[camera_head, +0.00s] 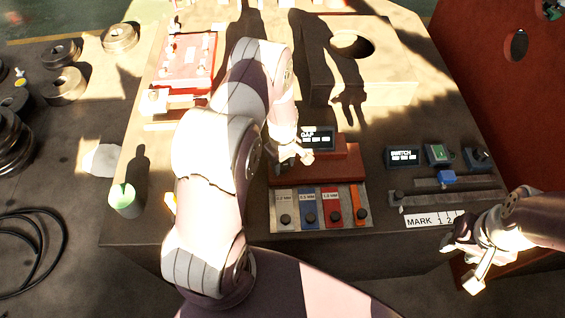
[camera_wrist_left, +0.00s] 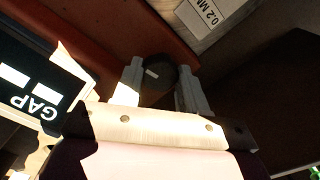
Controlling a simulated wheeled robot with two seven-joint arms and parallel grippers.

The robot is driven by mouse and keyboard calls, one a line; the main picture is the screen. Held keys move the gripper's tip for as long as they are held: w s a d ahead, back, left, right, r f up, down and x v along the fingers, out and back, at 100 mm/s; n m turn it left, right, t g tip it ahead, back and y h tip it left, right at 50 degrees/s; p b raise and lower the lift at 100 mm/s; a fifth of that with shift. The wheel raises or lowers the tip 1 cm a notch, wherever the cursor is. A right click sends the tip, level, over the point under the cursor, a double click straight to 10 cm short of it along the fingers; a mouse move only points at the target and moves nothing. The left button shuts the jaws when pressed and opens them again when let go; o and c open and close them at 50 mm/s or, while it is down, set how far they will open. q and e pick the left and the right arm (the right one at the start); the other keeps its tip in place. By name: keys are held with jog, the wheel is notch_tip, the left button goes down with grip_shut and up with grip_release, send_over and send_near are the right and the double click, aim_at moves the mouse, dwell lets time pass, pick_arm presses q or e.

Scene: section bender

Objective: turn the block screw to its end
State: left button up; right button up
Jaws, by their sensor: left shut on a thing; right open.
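The block screw shows in the left wrist view as a dark round knob (camera_wrist_left: 159,72) with a short pale mark on its face. It sits between the two fingers of my left gripper (camera_wrist_left: 160,88), which is shut on it. In the head view my left gripper (camera_head: 300,158) is at the left end of the red block (camera_head: 340,170), just below the GAP display (camera_head: 318,134), and hides the knob. The display's digits are too small to read. My right gripper (camera_head: 470,268) is open and empty off the table's front right edge.
Labelled gauge strips (camera_head: 309,212) lie in front of the red block; a 0.2 MM label (camera_wrist_left: 208,12) shows close to my left fingers. A SWITCH display (camera_head: 404,157) and a slide with a blue block (camera_head: 447,178) are at the right. A green-topped cylinder (camera_head: 124,200) stands at the left.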

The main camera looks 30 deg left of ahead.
pick_arm(q)
jog(key=shift+w+r+n, duration=0.1)
jog(key=shift+n, duration=0.2)
dwell(0.4)
jog(key=o, duration=1.1)
jog(key=shift+c, duration=0.2)
jog(key=shift+r, duration=0.1)
